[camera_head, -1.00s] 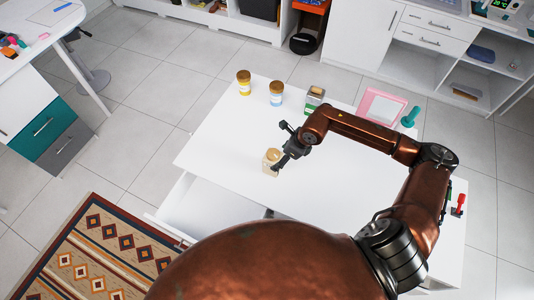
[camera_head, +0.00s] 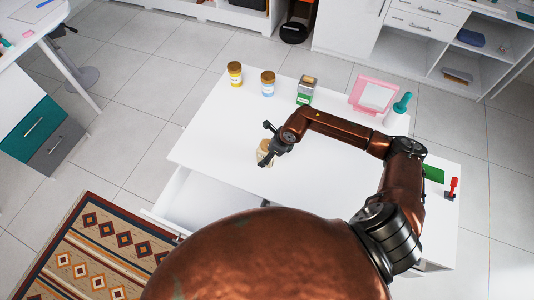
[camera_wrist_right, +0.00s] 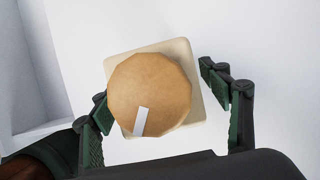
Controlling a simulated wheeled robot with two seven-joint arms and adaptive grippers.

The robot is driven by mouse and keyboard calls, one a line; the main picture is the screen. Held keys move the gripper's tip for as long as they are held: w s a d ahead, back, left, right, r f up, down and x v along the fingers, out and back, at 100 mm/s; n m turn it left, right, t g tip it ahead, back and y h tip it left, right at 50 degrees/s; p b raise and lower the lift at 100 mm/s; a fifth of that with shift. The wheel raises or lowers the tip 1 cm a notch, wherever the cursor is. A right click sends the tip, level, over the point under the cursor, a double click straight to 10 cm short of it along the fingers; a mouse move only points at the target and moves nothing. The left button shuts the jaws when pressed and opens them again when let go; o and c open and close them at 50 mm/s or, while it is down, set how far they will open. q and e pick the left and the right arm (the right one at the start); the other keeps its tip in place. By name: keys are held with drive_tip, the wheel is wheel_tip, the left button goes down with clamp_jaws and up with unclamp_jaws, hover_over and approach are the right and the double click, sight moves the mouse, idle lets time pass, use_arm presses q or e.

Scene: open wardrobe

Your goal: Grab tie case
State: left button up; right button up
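No tie case can be made out for certain. A small jar-like container (camera_head: 265,147) with a round tan lid and a pale squarish body stands on the white table (camera_head: 215,125). It also shows from above in the right wrist view (camera_wrist_right: 150,95), with a white strip on its lid. My right gripper (camera_head: 266,143) is at this container. In the right wrist view, its fingers (camera_wrist_right: 155,88) are spread on either side of the lid, with visible gaps. The gripper partly hides the container in the head view. My left gripper is out of view.
A yellow jar (camera_head: 235,74), a blue-labelled jar (camera_head: 268,83), a green-and-grey box (camera_head: 305,91), a pink frame (camera_head: 374,94) and a teal item (camera_head: 402,103) stand along the far edge. An open drawer (camera_head: 195,203) is at the near left. The table's left part is clear.

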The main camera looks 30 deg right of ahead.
drive_tip(key=c, duration=1.2)
drive_tip(key=shift+c, duration=0.5)
drive_tip(key=shift+r, duration=0.15)
